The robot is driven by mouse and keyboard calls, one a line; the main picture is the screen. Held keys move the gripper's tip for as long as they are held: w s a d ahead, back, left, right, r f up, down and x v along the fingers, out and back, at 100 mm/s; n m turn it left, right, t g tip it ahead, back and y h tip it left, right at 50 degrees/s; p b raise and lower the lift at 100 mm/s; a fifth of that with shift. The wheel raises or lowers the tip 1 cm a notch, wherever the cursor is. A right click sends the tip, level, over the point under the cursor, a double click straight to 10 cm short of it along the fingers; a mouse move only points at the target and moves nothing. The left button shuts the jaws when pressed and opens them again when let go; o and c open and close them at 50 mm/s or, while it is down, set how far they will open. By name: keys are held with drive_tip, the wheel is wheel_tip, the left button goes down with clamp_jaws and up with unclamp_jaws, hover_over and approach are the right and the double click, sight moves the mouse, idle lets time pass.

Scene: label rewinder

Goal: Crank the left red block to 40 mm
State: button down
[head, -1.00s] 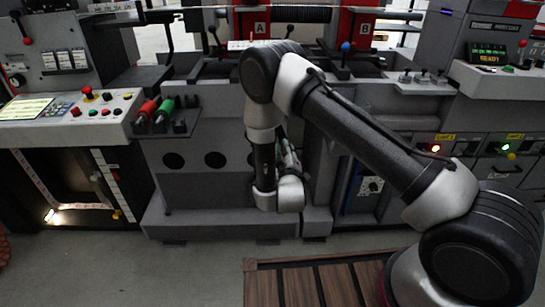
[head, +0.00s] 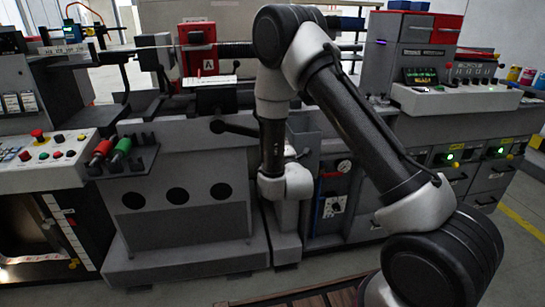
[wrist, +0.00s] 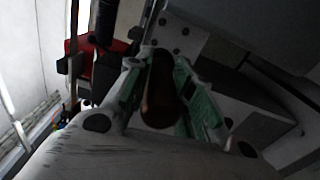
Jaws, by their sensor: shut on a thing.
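The left red block, marked A (head: 198,66), sits on the dark horizontal bar of the machine in the head view. A red part at the left of the wrist view (wrist: 88,62) may be the same block; I cannot tell. My gripper (wrist: 160,95) is shut around a dark brown rounded handle (wrist: 160,82), between its green-padded fingers. In the head view my own arm hides the fingers and the handle. The scale reading of the block is not legible.
The grey machine front (head: 180,200) stands close beyond my arm. Red and green handles (head: 112,150) stick out at its left, beside a button panel (head: 45,152). A console with a green display (head: 422,76) stands at the right. Grey floor is open at the lower right.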

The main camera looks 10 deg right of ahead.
drive_tip(key=shift+d+r, duration=0.3)
drive_tip(key=shift+r, duration=0.5)
drive_tip(key=shift+d+r, duration=0.3)
drive_tip(key=shift+r, duration=0.5)
drive_tip(key=c, duration=1.2)
unclamp_jaws()
drive_tip(key=shift+s+a, duration=0.15)
drive_tip(key=shift+s, duration=0.35)
drive_tip(key=s, duration=1.1)
drive_tip(key=shift+a, duration=0.15)
